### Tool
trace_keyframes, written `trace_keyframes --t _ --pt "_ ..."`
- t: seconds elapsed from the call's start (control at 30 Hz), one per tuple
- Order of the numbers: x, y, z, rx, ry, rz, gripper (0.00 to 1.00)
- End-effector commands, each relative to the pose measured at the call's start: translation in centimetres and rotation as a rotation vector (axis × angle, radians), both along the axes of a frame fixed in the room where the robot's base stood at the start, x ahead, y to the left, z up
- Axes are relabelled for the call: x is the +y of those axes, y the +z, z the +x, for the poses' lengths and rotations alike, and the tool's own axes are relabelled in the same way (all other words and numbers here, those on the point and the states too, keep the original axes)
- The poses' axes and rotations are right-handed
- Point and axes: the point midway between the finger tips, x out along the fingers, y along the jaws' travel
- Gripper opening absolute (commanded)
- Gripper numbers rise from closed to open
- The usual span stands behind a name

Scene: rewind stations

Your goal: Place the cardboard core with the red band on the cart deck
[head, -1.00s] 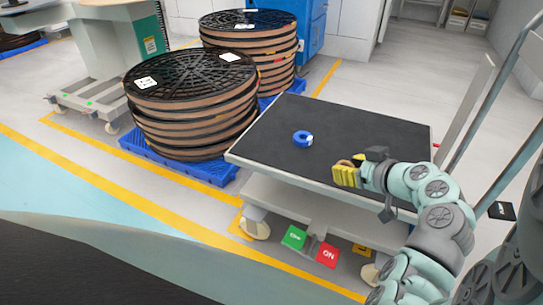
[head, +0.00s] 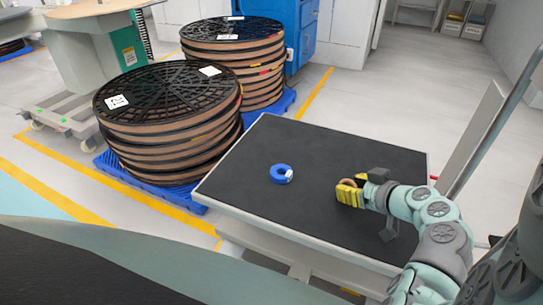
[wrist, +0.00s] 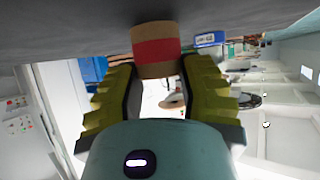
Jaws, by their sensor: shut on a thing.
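The cardboard core (wrist: 155,50) shows in the wrist view as a brown cylinder with a red band around its middle. It sits between the yellow fingers of my gripper (wrist: 158,92), which is shut on it. In the head view, my gripper (head: 350,193) is over the right part of the cart deck (head: 325,150), a dark flat top with a pale rim. Only a small brown part of the core (head: 348,183) shows there behind the yellow fingers. I cannot tell whether the core touches the deck.
A blue roll (head: 281,174) lies on the deck left of my gripper; it also shows in the wrist view (wrist: 210,39). Stacks of black-topped reels (head: 165,95) stand on blue pallets beyond the cart. The deck around the blue roll is clear.

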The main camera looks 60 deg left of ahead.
Motion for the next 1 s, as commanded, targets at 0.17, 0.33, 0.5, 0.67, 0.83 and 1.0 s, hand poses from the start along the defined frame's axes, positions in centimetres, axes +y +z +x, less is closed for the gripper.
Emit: trace_keyframes --t 0.17,0.33,0.5,0.67,0.83,1.0 --pt "-0.17 -0.48 -0.18 -0.004 0.000 0.003 0.18" --pt "-0.17 -0.66 -0.17 -0.004 0.000 0.002 0.18" --pt "-0.17 -0.68 -0.17 -0.004 0.000 0.002 0.52" --pt "-0.16 -0.66 -0.16 -0.004 0.000 0.002 0.68" --pt "-0.16 -0.68 -0.17 -0.004 0.000 0.002 0.68" --pt "-0.15 -0.21 -0.18 -0.003 0.001 0.002 0.68"
